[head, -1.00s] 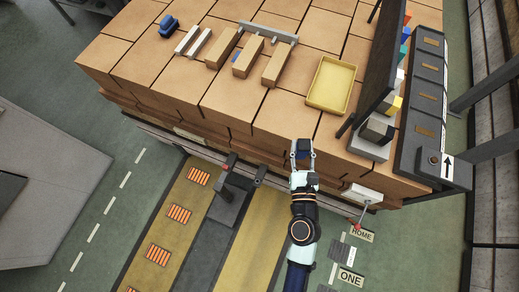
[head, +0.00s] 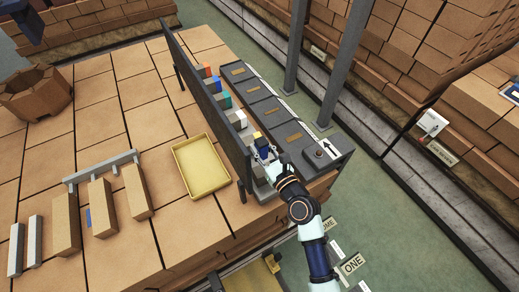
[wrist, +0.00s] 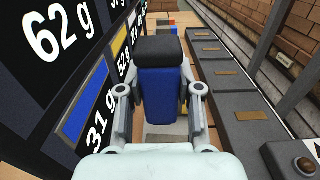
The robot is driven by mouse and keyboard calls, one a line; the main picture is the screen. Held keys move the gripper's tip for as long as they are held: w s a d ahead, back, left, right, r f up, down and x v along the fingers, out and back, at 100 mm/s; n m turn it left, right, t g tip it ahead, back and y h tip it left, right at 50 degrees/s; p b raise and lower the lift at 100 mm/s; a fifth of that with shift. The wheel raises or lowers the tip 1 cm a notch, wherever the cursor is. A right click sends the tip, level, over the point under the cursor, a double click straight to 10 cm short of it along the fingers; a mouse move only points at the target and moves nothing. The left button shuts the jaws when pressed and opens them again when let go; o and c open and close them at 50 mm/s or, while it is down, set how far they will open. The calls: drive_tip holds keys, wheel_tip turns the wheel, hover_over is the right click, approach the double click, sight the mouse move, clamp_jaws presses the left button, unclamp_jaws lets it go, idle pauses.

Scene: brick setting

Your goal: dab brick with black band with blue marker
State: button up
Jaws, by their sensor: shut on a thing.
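My gripper (head: 267,161) is at the near end of the row of coloured blocks beside the dark board. In the wrist view its fingers are shut on a blue block, seemingly the blue marker (wrist: 161,98). A black rounded piece (wrist: 157,49) shows at the marker's far end; I cannot tell whether it is part of the marker or a block behind it. Three tan bricks lie by the grey rack; the middle one (head: 101,203) has a blue patch beside it. I cannot make out a black band on any brick.
The dark board (head: 213,108) stands close left of my gripper; its face (wrist: 62,75) shows weights and colour swatches. A dark panel with tan labels (head: 285,118) lies to the right. A yellow tray (head: 203,166) sits left of the board. The brick top between tray and rack is clear.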

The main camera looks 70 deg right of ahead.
drive_tip(key=shift+s+a+f, duration=0.1)
drive_tip(key=shift+s+a+f+b, duration=0.1)
drive_tip(key=shift+f+b, duration=0.45)
drive_tip(key=shift+b, duration=0.15)
wheel_tip(320, 180, down, 5)
drive_tip(key=b, duration=0.5)
drive_tip(key=shift+f+b, duration=0.4)
drive_tip(key=shift+f, duration=0.2)
idle(1.5)
wheel_tip(320, 180, up, 7)
drive_tip(key=p, duration=0.8)
drive_tip(key=shift+r, duration=0.2)
drive_tip(key=shift+f, duration=0.1)
